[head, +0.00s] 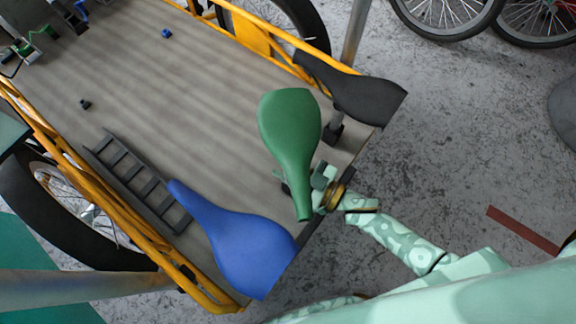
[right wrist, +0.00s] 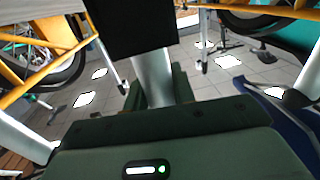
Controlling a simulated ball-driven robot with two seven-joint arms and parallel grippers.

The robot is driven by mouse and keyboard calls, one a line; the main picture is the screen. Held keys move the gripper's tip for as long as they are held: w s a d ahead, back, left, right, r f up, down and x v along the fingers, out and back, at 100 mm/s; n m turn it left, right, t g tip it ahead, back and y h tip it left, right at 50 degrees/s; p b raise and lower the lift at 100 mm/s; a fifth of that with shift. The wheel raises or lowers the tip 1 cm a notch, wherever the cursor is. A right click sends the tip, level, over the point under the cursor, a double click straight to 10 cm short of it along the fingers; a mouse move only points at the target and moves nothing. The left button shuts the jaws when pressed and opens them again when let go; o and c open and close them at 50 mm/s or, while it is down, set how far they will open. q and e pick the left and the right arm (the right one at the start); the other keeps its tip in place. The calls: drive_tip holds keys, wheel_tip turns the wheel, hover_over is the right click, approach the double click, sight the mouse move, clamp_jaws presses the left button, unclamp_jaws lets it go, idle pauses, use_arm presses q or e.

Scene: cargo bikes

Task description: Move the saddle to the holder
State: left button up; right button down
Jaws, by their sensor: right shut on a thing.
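A green saddle (head: 288,135) is over the near end of the cargo bed in the head view, its narrow nose toward me. My right gripper (head: 318,180) is beside its nose. In the right wrist view a pale metal post (right wrist: 153,78) stands between my right gripper's fingers, below a black part; the gripper is shut on this post, apparently the green saddle's. A blue saddle (head: 240,248) is at the bed's lower corner and a black saddle (head: 355,95) at its right corner. A dark slotted rack (head: 138,180) lies along the left side; I cannot tell whether it is the holder. My left gripper is not in view.
The grey cargo bed (head: 190,95) is mostly bare in the middle, edged by yellow frame tubes (head: 120,220). Small blue (head: 167,33) and dark (head: 85,104) parts lie on it. Bicycle wheels (head: 450,15) stand at the top right. The floor at right is mostly clear.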

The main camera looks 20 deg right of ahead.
drive_tip(key=c, duration=1.1)
unclamp_jaws()
drive_tip(key=shift+f, duration=0.1)
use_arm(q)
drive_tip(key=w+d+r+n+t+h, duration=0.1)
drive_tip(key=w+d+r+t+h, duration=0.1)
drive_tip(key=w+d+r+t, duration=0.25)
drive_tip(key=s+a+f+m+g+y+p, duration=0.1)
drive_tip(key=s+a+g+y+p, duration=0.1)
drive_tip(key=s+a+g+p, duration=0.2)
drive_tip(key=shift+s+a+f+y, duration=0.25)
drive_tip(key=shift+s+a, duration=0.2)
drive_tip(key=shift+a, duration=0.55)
use_arm(e)
drive_tip(key=v, duration=1.6)
drive_tip(key=shift+s+d, duration=0.15)
